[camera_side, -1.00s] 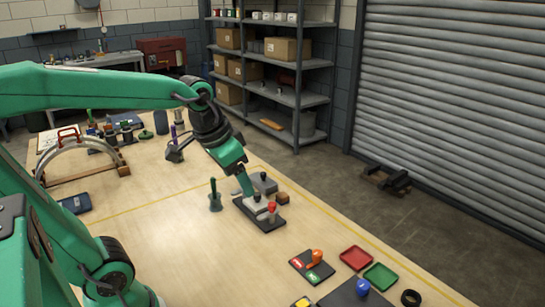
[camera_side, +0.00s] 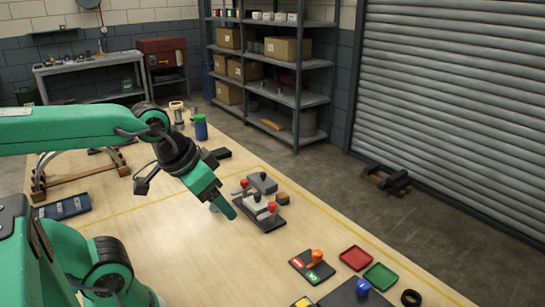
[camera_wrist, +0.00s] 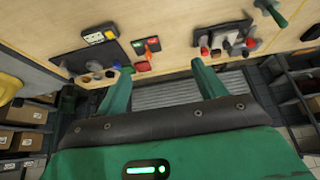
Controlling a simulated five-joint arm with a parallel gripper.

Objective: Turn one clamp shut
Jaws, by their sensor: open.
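The split casing (camera_side: 257,206), light grey on a dark base plate, sits on the bench in the side view. Red-knobbed clamps show on it, one at its near right end (camera_side: 271,207) and one towards its far side (camera_side: 257,197). I cannot tell which clamps are turned shut. My gripper (camera_side: 231,214) is open and empty, tilted down, just left of the casing and apart from it. In the wrist view the casing (camera_wrist: 225,42) is at the upper right, beyond the open fingers of my gripper (camera_wrist: 163,86). A red knob (camera_wrist: 204,51) shows there.
A grey block (camera_side: 262,182) and a small brown block (camera_side: 283,198) stand behind the casing. A dark board with an orange handle (camera_side: 317,256), a red tray (camera_side: 356,258) and a green tray (camera_side: 381,276) lie to the front right.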

